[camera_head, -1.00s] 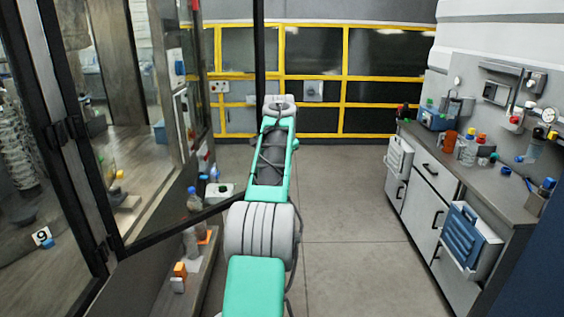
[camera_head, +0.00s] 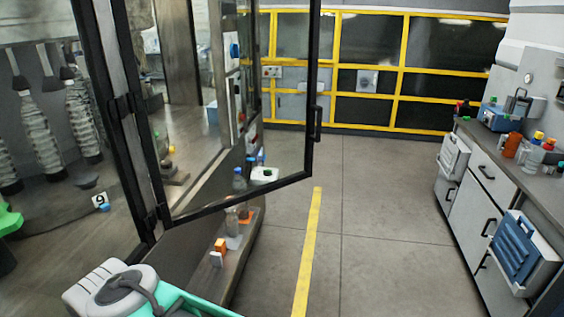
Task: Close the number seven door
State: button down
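A glass door with a black frame (camera_head: 243,199) stands open in the middle left of the head view, swung out from the machine. Its black vertical handle (camera_head: 319,123) is on the free edge at the right. Hinges join the door to the machine's black post at the left. I see no number seven label on it. Part of my grey and teal arm is at the bottom left, apart from the door in the picture. My gripper is not in view.
A low ledge with bottles and small orange and white boxes (camera_head: 220,244) runs below the open door. Clear grey floor (camera_head: 375,230) with a yellow line (camera_head: 309,250) lies to the right. A cluttered workbench (camera_head: 485,190) stands at the right, a yellow-framed wall (camera_head: 400,97) behind.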

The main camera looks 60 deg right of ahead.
aim_at(135, 96)
jog(key=u, duration=1.3)
jog(key=k, duration=1.05)
jog(key=z, duration=1.55)
jog(key=i, duration=0.5)
jog(key=u, duration=0.05)
